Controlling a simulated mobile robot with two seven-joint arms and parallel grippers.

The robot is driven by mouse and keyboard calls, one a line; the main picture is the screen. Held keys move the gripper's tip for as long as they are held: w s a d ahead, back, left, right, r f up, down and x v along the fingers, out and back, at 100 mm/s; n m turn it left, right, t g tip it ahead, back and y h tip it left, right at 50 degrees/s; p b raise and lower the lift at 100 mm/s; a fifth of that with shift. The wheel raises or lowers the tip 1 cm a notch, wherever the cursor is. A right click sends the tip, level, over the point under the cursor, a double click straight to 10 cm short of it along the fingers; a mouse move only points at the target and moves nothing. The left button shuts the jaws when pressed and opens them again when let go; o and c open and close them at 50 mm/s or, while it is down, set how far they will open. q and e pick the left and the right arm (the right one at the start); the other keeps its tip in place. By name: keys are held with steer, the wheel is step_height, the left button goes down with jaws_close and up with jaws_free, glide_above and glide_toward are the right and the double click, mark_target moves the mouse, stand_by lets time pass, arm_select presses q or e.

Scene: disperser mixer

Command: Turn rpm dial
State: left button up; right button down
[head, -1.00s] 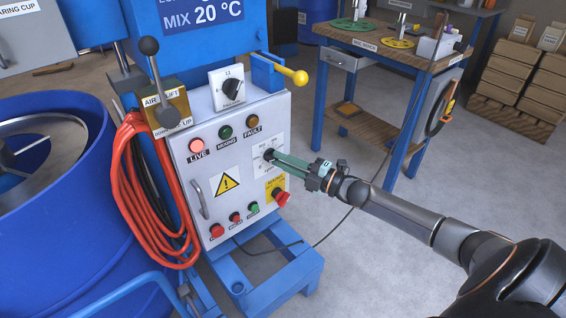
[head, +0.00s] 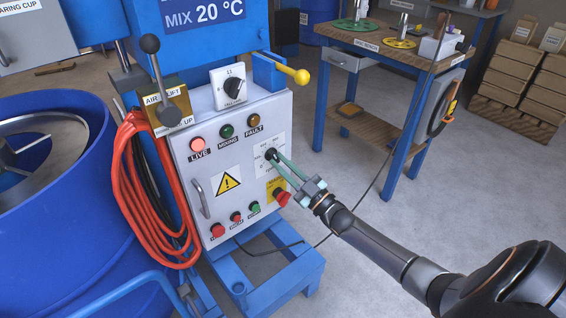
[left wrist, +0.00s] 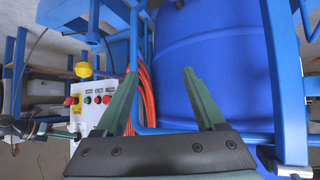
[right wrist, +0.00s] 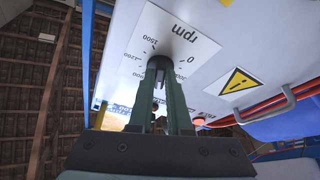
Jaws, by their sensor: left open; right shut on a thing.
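The rpm dial (head: 269,153) is a small dark knob on a white scale plate (head: 262,168), at the right of the grey control panel. My right gripper (head: 274,160) is shut on the knob, its green fingers coming from the lower right. In the right wrist view the fingertips close around the dark knob (right wrist: 158,66), in the middle of the plate marked "rpm" (right wrist: 190,40). The fingers hide much of the knob, so its pointer cannot be read. My left gripper (left wrist: 160,78) is open and empty in the left wrist view, apart from the panel.
A red emergency stop (head: 282,197) sits just below the dial, close to my right gripper. Indicator lamps (head: 225,132) and a selector switch (head: 234,88) are above. Orange hose (head: 150,195) and a blue drum (head: 50,220) are left.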

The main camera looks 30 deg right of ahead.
steer(key=m+h, duration=0.1)
steer(key=m, duration=0.2)
steer(key=shift+a+t+h, duration=0.1)
steer(key=shift+t+h, duration=0.2)
steer(key=m+h+p, duration=0.1)
steer(key=m, duration=0.1)
steer(key=shift+a+m, duration=0.1)
steer(key=shift+m, duration=0.2)
steer(key=m+h+p, duration=0.1)
steer(key=m+h, duration=0.1)
steer(key=m, duration=0.2)
steer(key=shift+a, duration=0.15)
steer(key=m+h+p, duration=0.1)
steer(key=m+h, duration=0.1)
steer(key=m, duration=0.1)
steer(key=shift+a, duration=0.1)
arm_select(q)
steer(key=shift+s+d+r+g+p, duration=0.15)
steer(key=shift+s+d+r+g, duration=0.05)
steer(key=shift+s, duration=0.2)
steer(key=shift+s+d+r+g+p, duration=0.15)
steer(key=shift+s+d+r+g, duration=0.05)
steer(key=shift+s, duration=0.15)
arm_select(e)
steer(key=shift+m+h, duration=0.5)
steer(key=shift+m, duration=0.5)
steer(key=c, duration=0.9)
jaws_free()
steer(key=shift+a, duration=0.1)
steer(key=shift+o, duration=0.2)
